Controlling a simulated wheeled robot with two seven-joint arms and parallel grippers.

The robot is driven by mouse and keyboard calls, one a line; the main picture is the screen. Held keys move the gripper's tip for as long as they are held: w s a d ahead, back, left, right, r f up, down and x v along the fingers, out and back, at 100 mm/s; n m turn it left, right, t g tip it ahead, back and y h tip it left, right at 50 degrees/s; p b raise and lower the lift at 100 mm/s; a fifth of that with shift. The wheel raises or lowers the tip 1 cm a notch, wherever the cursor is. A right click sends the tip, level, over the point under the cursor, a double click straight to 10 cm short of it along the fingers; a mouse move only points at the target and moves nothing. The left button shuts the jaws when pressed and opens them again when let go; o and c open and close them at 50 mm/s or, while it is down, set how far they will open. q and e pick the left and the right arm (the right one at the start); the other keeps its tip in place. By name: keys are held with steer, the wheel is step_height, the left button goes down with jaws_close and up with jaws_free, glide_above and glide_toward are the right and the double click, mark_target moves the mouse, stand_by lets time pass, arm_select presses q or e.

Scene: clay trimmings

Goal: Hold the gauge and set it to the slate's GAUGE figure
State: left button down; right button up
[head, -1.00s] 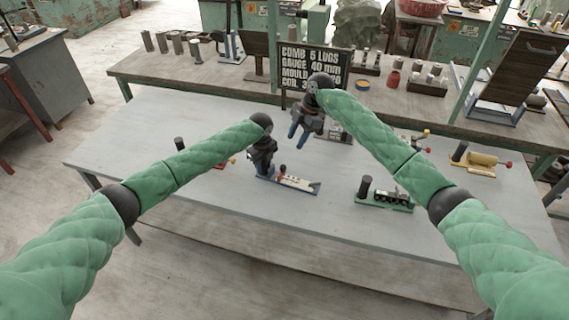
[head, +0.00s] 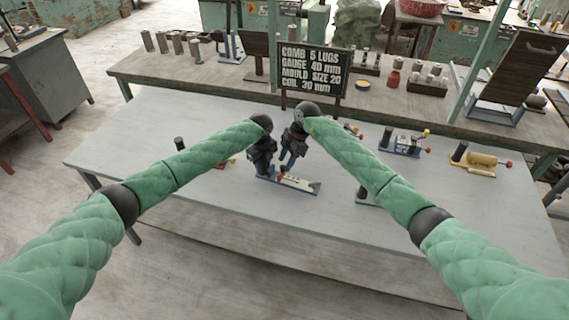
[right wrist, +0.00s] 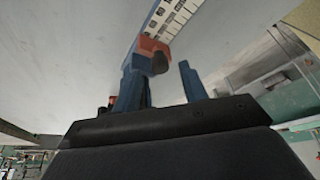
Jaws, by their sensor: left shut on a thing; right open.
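The gauge (head: 302,184) lies on the grey table, a blue base with a white scale plate. My left gripper (head: 262,170) is shut at its left end; its fingers hide the part held. My right gripper (head: 286,166) is open just above the gauge, right of the left gripper. In the right wrist view, the white scale (right wrist: 176,18) and an orange slider (right wrist: 150,46) with a dark knob show just beyond the open blue fingers (right wrist: 162,74). The knob is not gripped. The slider's reading is not legible. The slate (head: 313,70) reads GAUGE 40 mm.
A yellow device (head: 478,162) and a blue-based device (head: 402,144) stand to the right on the table. A green-based device (head: 366,198) is mostly hidden by my right arm. The table's front left is clear. A back bench (head: 200,82) holds several cylinders.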

steer(key=shift+x, duration=0.9)
jaws_close()
steer(key=shift+s+d+r, duration=0.1)
steer(key=shift+s+d, duration=0.1)
steer(key=shift+d, duration=0.3)
jaws_free()
